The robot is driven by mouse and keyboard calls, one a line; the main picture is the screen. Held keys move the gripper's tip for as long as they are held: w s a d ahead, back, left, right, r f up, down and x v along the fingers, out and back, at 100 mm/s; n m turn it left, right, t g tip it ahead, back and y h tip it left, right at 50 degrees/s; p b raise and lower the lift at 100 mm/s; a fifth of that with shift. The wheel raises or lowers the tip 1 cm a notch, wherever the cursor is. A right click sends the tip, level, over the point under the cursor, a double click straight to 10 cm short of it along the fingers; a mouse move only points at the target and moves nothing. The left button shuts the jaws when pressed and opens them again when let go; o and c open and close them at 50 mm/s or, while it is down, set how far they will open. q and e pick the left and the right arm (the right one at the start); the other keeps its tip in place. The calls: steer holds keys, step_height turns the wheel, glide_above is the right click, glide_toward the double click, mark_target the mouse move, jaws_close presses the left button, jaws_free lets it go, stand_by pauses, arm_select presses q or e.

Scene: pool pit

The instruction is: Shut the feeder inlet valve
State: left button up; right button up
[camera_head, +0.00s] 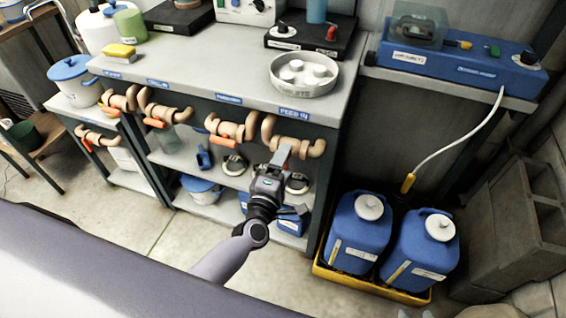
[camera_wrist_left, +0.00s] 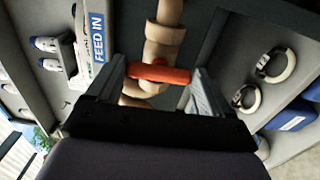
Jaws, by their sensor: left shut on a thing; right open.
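The feeder inlet valve is the tan pipe valve (camera_head: 310,147) under the bench edge, below the blue "FEED IN" label (camera_head: 294,112). The wrist view shows the same label (camera_wrist_left: 97,38) beside the tan valve body (camera_wrist_left: 163,42). Its orange-red handle (camera_wrist_left: 160,74) lies across the pipe in that view. My left gripper (camera_head: 278,160) is at this valve, its two fingers (camera_wrist_left: 160,82) at the handle's two ends, shut on it. In the head view the gripper hides the handle.
Similar valves with orange handles (camera_head: 155,123) line the bench edge to the left. A round tray of white tablets (camera_head: 304,75) stands above. Blue jugs (camera_head: 360,230) in a yellow tray (camera_head: 370,287) stand on the floor at right. Concrete blocks (camera_head: 515,210) are further right.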

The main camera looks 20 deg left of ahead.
arm_select(q)
steer(key=shift+f, duration=0.1)
stand_by(0.5)
steer(key=o, duration=0.9)
steer(key=shift+o, duration=0.2)
steer(key=shift+s, duration=0.1)
steer(key=s, duration=0.7)
steer(key=shift+a, duration=0.15)
steer(key=s+a+f+m+g+p, duration=0.1)
steer(key=s+m+g, duration=0.1)
steer(key=s+m, duration=0.3)
steer(key=s+a+f+m+g+h+p, duration=0.1)
steer(key=s+a+f+m+g, duration=0.1)
steer(key=s+m, duration=0.3)
steer(key=s+a+f+m+g+p, duration=0.1)
steer(key=s+f+m+g, duration=0.1)
steer(key=s+m, duration=0.4)
steer(key=m+g, duration=0.1)
steer(key=m, duration=0.3)
steer(key=shift+a+f+g+h, duration=0.25)
steer(key=shift+a+g+h, duration=0.05)
